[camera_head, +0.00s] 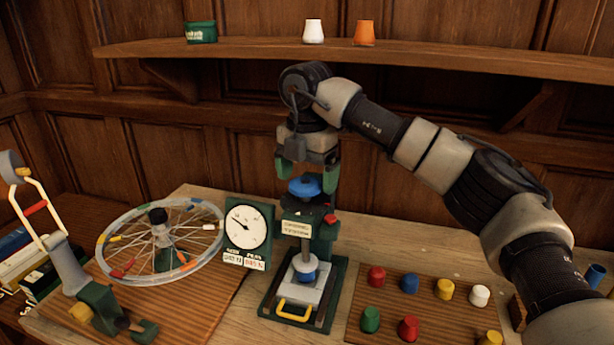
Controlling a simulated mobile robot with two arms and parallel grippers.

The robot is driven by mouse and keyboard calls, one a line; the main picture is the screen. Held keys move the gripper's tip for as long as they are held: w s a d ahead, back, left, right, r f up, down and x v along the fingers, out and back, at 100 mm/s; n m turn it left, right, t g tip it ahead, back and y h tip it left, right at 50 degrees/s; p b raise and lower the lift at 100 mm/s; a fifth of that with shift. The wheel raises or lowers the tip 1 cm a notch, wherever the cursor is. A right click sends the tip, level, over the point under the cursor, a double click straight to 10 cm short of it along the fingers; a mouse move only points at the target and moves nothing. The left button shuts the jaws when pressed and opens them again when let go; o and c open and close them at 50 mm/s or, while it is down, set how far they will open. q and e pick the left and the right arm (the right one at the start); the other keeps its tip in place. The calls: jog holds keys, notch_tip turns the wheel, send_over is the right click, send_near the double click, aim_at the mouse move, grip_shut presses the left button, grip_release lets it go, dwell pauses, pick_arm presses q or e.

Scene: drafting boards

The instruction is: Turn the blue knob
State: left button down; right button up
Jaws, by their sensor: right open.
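The blue knob (304,190) sits on top of a small green press (326,236) on the wooden bench. My right gripper (306,181) comes down from above with its jaws open. Its two green fingers stand at the left and right of the blue knob, the tips at about the knob's height. Whether either finger touches the knob cannot be told. The top of the knob shows between the fingers. A blue and white piece (305,268) sits lower down on the press base. My left gripper does not show.
A round dial gauge (246,226) stands close left of the press. A spoked wheel (112,242) and a grey and green stand (70,272) are further left. A board (391,301) with several coloured pegs lies to the right. A shelf (250,47) crosses behind my arm.

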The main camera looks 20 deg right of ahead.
aim_at(307, 181)
notch_tip(307, 181, up, 7)
jog(key=shift+r+b, duration=0.1)
jog(key=shift+b, duration=0.2)
dwell(0.5)
